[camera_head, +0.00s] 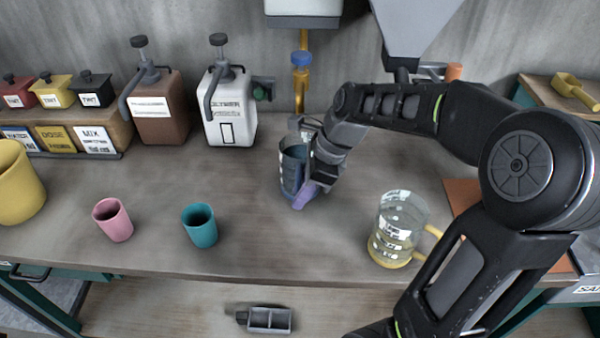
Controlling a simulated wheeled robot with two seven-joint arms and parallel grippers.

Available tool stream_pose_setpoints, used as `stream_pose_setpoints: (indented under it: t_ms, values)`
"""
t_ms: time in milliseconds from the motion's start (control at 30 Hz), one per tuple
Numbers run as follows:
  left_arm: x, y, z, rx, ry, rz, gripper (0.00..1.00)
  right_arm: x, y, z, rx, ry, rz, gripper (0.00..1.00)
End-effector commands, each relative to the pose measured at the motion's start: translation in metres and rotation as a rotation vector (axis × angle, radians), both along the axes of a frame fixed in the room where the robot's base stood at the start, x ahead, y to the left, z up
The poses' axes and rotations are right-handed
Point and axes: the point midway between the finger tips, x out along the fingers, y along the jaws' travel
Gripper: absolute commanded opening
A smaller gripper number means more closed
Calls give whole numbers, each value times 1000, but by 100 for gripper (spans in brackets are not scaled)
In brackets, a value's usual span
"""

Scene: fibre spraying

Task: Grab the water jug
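A clear jug with white label bands, a yellow base and a yellow handle (398,232) stands upright on the table, right of the middle. A second, grey-blue see-through container (291,160) stands farther back, left of it. My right gripper (312,180) is at the right side of this container and hides part of it. A purple part (304,196) shows at the fingertips, and I cannot tell whether it is the container's handle. Whether the fingers are closed on it is too small to tell. My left gripper is not in view.
A pink cup (113,220), a teal cup (199,226) and a yellow container (18,183) stand on the left. A brown pump bottle (160,108) and a white one (229,108) stand at the back. My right arm crosses the right side. The table's front middle is clear.

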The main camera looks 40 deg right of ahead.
Motion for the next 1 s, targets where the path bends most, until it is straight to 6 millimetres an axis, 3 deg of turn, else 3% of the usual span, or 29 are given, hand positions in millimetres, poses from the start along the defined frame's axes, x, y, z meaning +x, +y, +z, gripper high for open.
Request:
stream_pose_setpoints:
  t_ms: [200, 500, 1000]
  values:
    - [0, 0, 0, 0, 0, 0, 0, 0, 0, 0, 0, 0, 0, 23]
    - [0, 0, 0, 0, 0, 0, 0, 0, 0, 0, 0, 0, 0, 0]
    - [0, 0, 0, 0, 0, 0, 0, 0, 0, 0, 0, 0, 0, 0]
